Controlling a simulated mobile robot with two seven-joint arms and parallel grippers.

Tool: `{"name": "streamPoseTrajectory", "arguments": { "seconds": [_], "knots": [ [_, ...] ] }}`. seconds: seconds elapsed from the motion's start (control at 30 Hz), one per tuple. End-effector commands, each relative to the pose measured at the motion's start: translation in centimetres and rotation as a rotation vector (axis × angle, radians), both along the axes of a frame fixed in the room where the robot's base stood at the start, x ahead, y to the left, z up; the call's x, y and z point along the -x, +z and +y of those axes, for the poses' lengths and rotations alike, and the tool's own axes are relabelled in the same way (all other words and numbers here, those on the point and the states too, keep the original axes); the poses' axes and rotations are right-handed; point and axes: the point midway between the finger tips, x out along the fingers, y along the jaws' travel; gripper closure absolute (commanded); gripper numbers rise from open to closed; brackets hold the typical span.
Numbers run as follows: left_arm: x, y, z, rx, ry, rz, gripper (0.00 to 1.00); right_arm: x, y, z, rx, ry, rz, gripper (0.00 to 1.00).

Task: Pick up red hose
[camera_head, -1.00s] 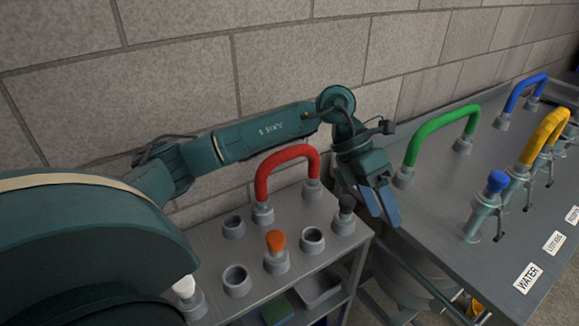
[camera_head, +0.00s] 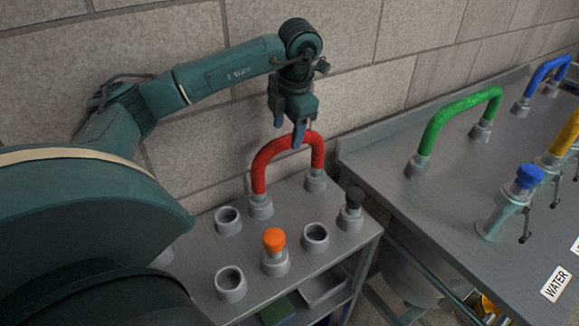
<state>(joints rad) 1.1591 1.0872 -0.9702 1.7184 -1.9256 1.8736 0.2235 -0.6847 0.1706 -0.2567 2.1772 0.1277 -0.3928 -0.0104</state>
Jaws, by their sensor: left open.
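The red hose (camera_head: 271,151) is an upside-down U. Its two ends stand in grey sockets at the back of a grey metal cart (camera_head: 196,263). My left gripper (camera_head: 288,134) points down at the top of the hose's arch, with its fingers apart. One finger overlaps the arch in the picture; I cannot tell whether it touches the hose. My right gripper is not in view.
An orange plug (camera_head: 274,240) and a dark plug (camera_head: 355,197) stand on the cart among empty sockets. At the right, a metal bench (camera_head: 428,190) carries a green hose (camera_head: 462,105), a blue hose (camera_head: 543,72) and a blue-capped valve (camera_head: 529,177). A block wall stands behind.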

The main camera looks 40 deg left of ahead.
Motion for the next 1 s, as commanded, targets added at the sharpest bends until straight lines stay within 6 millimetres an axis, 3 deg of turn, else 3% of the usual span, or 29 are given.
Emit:
{"name": "streamPoseTrajectory", "arguments": {
  "seconds": [0.4, 0.7, 1.0],
  "knots": [
    [-1.0, -4.8, 1.0, -0.001, 0.000, 0.002, 0.45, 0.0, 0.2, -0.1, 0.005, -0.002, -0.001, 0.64],
    [-1.1, -5.2, 1.0, 0.000, 0.000, -0.001, 0.46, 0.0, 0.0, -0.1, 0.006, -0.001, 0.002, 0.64],
    [-1.1, -5.2, 1.0, 0.000, 0.000, -0.001, 0.70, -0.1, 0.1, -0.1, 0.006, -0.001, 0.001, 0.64]
  ]
}}
